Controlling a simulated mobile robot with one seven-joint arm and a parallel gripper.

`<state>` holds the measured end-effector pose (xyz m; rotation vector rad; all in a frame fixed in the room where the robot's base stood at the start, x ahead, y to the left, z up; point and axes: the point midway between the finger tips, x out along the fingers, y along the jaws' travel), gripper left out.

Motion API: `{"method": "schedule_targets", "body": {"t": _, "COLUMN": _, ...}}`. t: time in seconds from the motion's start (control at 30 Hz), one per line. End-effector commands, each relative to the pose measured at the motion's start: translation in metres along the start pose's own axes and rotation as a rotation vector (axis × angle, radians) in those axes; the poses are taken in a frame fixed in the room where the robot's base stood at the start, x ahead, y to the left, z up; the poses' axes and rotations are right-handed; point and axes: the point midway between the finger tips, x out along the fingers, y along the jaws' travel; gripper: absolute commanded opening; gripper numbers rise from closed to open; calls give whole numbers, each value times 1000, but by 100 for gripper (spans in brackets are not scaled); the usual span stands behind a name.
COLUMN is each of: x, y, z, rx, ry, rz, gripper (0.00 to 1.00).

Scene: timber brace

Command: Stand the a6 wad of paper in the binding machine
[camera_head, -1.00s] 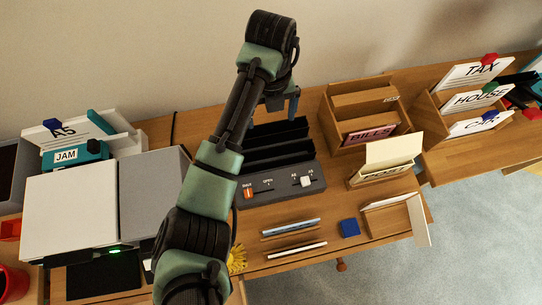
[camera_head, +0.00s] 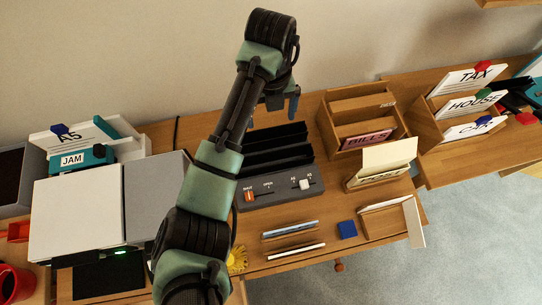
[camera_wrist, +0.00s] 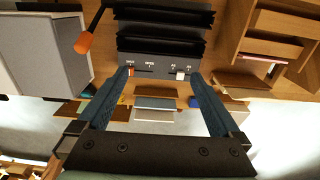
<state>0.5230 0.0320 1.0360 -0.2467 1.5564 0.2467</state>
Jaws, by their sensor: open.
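The binding machine (camera_head: 283,187) is a dark grey unit with long upright slots, an orange lever and a white slider on its front panel. It also shows in the wrist view (camera_wrist: 160,58), where its slots look empty. My gripper (camera_head: 285,104) is above the machine's back part, partly hidden by the wrist. In the wrist view my gripper (camera_wrist: 160,77) has its blue fingers wide apart with nothing between them. Two thin wads lie in front of the machine, a bluish one (camera_head: 290,230) and a white one (camera_head: 296,252). I cannot tell which wad is a6.
Left stand a white-and-grey machine (camera_head: 75,215) and an A5 tray (camera_head: 125,150). Right are the BILLS box (camera_head: 365,137), POST holder (camera_head: 385,160), TAX rack (camera_head: 460,105) and an open small box (camera_head: 385,222). A blue block (camera_head: 347,229) lies near the wads.

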Motion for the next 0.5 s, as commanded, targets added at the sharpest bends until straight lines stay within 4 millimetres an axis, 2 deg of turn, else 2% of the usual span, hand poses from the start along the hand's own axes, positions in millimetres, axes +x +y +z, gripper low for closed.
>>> {"method": "schedule_targets", "body": {"t": 0.03, "x": -16, "y": 0, "z": 0, "rx": 0, "ry": -1, "rz": 0, "gripper": 100}}
{"method": "schedule_targets", "body": {"t": 0.2, "x": -45, "y": 0, "z": 0, "rx": 1, "ry": -1, "rz": 0, "gripper": 100}}
{"method": "schedule_targets", "body": {"t": 0.33, "x": -62, "y": 0, "z": 0, "rx": 1, "ry": -1, "rz": 0, "gripper": 100}}
{"method": "schedule_targets", "body": {"t": 0.5, "x": -70, "y": 0, "z": 0, "rx": 1, "ry": 0, "rz": 0, "gripper": 100}}
